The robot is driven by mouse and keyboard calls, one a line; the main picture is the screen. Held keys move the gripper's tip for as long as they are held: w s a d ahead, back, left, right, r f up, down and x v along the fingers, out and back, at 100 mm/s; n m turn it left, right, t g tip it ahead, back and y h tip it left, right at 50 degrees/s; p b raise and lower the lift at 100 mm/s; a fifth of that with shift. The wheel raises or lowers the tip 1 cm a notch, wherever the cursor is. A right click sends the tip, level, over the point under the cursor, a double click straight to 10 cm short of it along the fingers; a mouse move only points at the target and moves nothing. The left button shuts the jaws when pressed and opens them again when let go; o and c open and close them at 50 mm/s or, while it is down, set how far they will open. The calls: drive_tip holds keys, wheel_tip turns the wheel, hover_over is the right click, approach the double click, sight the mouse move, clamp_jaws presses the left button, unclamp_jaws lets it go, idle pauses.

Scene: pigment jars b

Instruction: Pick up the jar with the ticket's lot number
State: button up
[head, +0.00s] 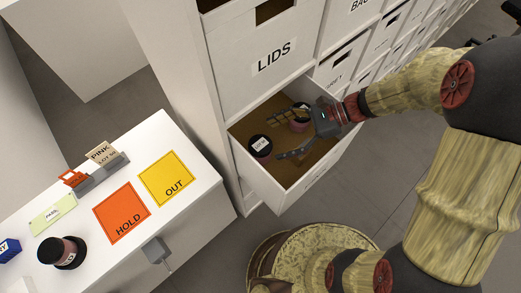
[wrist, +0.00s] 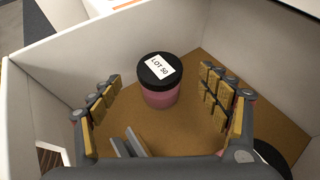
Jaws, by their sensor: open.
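The ticket (head: 102,154) stands in a holder on the white table and reads PINK, LOT and a number too small to read surely. A pink jar with a black lid (head: 260,146) stands upright in the open drawer; in the wrist view its lid label reads LOT 50 (wrist: 160,95). My gripper (head: 276,137) is open and empty inside the drawer, its fingers pointing towards this jar, which shows ahead between them. A second dark-lidded jar (head: 299,122) stands beside my gripper, partly hidden; only its lid edge (wrist: 272,158) shows at the wrist view's lower right.
The drawer's pale walls (wrist: 75,70) close in around my gripper. A LIDS drawer front (head: 262,60) is above. The table holds an orange HOLD mat (head: 112,206), a yellow OUT mat (head: 160,172), a green pass card (head: 48,216) and another dark-lidded jar (head: 63,252).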

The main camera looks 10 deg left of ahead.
sight(263, 144)
drive_tip(key=shift+b+x, duration=0.55)
drive_tip(key=shift+x, duration=1.8)
drive_tip(key=shift+c, duration=0.4)
drive_tip(key=c, duration=1.3)
